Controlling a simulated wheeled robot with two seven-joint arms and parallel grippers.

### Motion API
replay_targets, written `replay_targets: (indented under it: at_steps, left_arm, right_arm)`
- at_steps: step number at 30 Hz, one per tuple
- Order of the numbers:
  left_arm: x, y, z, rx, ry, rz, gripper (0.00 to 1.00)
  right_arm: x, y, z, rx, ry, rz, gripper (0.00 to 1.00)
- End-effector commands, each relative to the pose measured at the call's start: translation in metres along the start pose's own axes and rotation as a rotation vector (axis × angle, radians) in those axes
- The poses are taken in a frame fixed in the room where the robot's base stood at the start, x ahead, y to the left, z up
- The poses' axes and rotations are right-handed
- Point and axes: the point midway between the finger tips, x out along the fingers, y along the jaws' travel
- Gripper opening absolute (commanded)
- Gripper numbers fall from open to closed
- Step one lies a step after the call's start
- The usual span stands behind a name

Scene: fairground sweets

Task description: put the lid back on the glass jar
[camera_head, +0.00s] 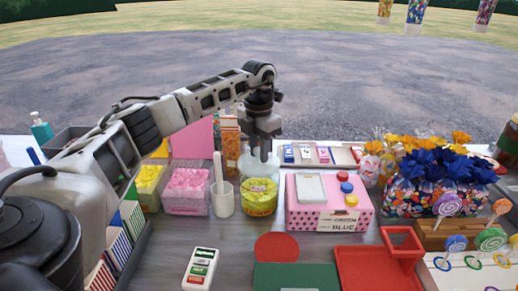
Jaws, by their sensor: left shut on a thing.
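The glass jar (259,198) stands on the counter near the middle, upright, with yellow sweets inside and a yellow-green label. My left gripper (262,147) is directly above the jar, pointing down, and is shut on the clear lid (258,157). The lid is mostly hidden by the fingers and blends with the clear glass of the jar's neck. I cannot tell whether the lid touches the jar's rim. My right gripper is not in view.
Left of the jar are a white cup (223,201) with an upright handle and a tub of pink sweets (187,192). Right is a pink dotted box (306,215) with coloured buttons. In front lie a red disc (277,247), a red tray (350,262) and a white handset (201,269).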

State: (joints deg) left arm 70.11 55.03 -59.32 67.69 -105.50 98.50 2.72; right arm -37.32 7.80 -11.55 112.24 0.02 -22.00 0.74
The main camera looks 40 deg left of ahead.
Motion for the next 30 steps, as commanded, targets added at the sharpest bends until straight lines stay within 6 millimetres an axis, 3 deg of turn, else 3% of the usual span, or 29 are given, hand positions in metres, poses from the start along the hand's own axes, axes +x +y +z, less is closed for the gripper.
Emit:
replay_targets:
  at_steps: [12,13,15,21,24,30]
  left_arm:
    - [0.0002,-0.0003,0.0004,0.0,-0.001,0.0,0.02]
    - [0.0002,-0.0003,0.0004,0.0,-0.001,0.0,0.32]
    - [0.0002,-0.0003,0.0004,0.0,-0.001,0.0,0.51]
    - [0.0002,-0.0003,0.0004,0.0,-0.001,0.0,0.51]
    - [0.0005,-0.0003,0.0003,0.0,0.0,0.0,0.73]
    - [0.0004,-0.0003,0.0003,0.0,0.0,0.0,0.73]
  right_arm:
    - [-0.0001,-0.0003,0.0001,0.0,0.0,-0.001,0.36]
    - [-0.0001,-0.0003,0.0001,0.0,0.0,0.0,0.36]
    - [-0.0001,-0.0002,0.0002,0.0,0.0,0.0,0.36]
    - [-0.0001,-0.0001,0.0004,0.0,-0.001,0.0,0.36]
    - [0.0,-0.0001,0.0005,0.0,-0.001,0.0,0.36]
    - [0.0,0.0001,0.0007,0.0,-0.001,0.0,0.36]
